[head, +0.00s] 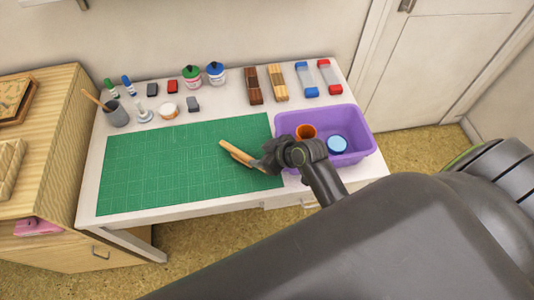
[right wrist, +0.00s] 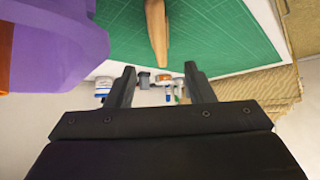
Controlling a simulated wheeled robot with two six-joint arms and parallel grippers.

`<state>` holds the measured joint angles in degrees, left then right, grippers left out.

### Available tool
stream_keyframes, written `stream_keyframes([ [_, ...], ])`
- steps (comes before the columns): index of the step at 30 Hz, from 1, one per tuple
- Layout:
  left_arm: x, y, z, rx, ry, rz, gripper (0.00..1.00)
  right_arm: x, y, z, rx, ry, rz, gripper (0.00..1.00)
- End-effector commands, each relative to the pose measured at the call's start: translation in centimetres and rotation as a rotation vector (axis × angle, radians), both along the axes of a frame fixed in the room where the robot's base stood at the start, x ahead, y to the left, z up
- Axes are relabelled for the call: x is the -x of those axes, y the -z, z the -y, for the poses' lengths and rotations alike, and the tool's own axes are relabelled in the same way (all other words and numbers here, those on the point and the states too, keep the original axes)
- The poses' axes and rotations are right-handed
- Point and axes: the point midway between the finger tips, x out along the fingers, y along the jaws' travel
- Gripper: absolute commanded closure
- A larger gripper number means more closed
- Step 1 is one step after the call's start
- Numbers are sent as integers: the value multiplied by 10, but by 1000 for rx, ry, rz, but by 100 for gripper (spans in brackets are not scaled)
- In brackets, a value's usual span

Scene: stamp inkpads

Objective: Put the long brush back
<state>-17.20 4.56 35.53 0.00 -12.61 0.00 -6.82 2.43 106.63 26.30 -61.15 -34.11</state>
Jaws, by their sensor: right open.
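A long wooden piece that looks like the long brush (head: 236,152) lies over the right part of the green mat (head: 160,165). No bristles can be made out, and its near end is hidden by my right gripper (head: 262,163). In the right wrist view the wooden piece (right wrist: 157,28) shows beyond the fingers. There my right gripper (right wrist: 158,78) is open, with nothing between its fingertips. A grey cup (head: 118,117) at the table's left holds a wooden stick. My left gripper is not in view.
A purple bin (head: 363,145) with an orange cup (head: 306,132) and a blue-lidded jar (head: 337,144) stands right beside my right gripper. Ink bottles, stamps, wooden blocks and tubes line the table's back. The mat's left and middle are clear.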

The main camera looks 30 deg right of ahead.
Motion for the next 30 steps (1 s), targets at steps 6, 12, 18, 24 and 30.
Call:
stream_keyframes([
  [6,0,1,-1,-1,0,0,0,13,-15,8,1,0,1,52],
  [12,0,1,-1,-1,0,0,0,16,-18,9,0,0,0,52],
  [18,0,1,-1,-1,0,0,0,16,-18,9,0,0,0,52],
  [24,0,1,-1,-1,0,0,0,16,-18,9,0,0,0,52],
  [30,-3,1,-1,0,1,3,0,16,-18,9,0,0,-1,52],
])
